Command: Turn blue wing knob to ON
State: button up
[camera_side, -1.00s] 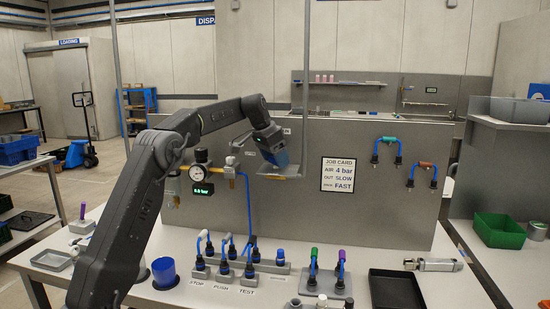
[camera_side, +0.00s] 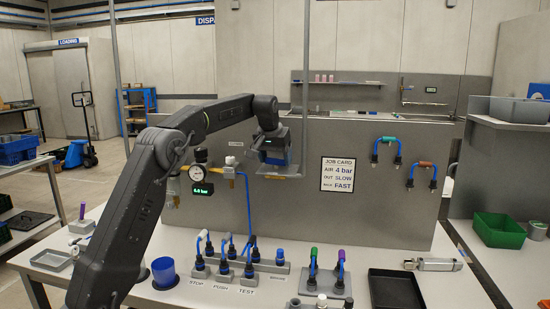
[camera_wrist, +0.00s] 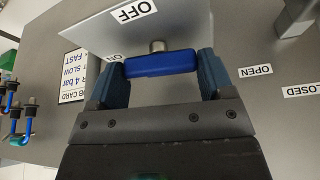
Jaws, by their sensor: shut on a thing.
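The blue wing knob (camera_wrist: 160,64) shows in the wrist view as a blue bar on a short metal stem in front of a grey plate (camera_wrist: 185,22). The plate carries an OFF label (camera_wrist: 133,11) and a partly hidden label (camera_wrist: 116,57) that appears to read ON. My gripper (camera_wrist: 163,72) is shut on the knob, with one finger at each end of the bar. In the side view my gripper (camera_side: 275,158) is at the grey panel, and the knob is hidden behind it.
A pressure gauge (camera_side: 196,174) and its green display (camera_side: 202,189) are left of my gripper. A blue hose (camera_side: 248,207) runs down the panel. The job card (camera_side: 342,174) is to the right. Several hose-fitted valves stand on the bench below.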

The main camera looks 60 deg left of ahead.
jog(key=shift+n+y, duration=0.3)
jog(key=shift+n, duration=0.7)
jog(key=o, duration=0.9)
jog(key=v, duration=1.3)
jog(key=shift+w+d+r, duration=0.2)
jog(key=shift+r, duration=0.25)
